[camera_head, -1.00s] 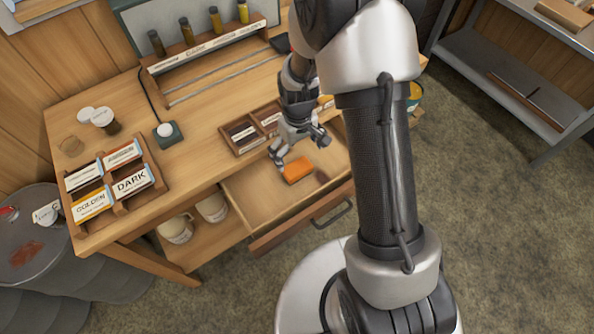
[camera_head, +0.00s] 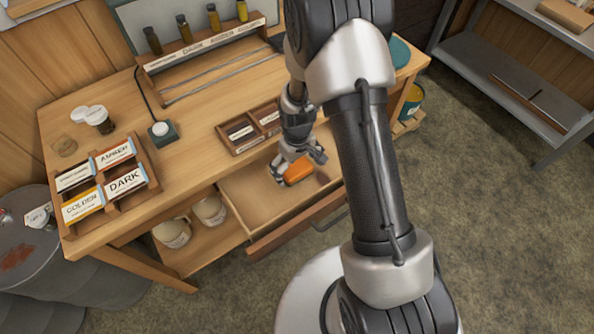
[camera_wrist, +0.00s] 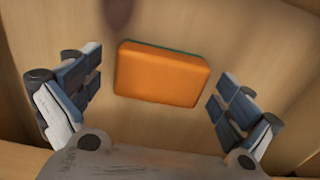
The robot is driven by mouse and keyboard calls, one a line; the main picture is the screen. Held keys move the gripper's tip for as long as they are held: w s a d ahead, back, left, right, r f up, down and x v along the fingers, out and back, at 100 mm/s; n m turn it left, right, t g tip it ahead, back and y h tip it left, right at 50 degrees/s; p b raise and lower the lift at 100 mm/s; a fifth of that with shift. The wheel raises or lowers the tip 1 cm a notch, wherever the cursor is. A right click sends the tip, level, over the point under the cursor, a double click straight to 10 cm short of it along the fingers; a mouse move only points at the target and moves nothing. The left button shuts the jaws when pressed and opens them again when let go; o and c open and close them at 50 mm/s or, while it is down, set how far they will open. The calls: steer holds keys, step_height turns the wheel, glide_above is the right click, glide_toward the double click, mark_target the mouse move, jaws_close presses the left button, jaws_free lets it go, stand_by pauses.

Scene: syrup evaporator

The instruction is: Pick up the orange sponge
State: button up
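The orange sponge (camera_head: 298,171) lies in the open drawer (camera_head: 262,204) of the wooden bench. In the wrist view the sponge (camera_wrist: 160,74) is a bright orange block with a thin green layer along its far edge. My gripper (camera_head: 298,168) is over the drawer, right at the sponge in the head view. In the wrist view my gripper (camera_wrist: 158,98) is open, with one finger on each side of the sponge and a clear gap to both. The height between fingertips and sponge is hard to tell.
A divided wooden box (camera_head: 250,130) stands on the bench just behind the drawer. The drawer's front panel (camera_head: 298,222) and side walls surround the sponge. A label rack (camera_head: 108,182) stands at the bench's left, and mugs (camera_head: 172,233) sit on the shelf below.

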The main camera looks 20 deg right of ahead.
mark_target(297, 168)
steer(key=c, duration=1.1)
step_height(297, 168, up, 20)
steer(key=p, duration=0.6)
steer(key=o, duration=0.5)
steer(key=c, duration=0.4)
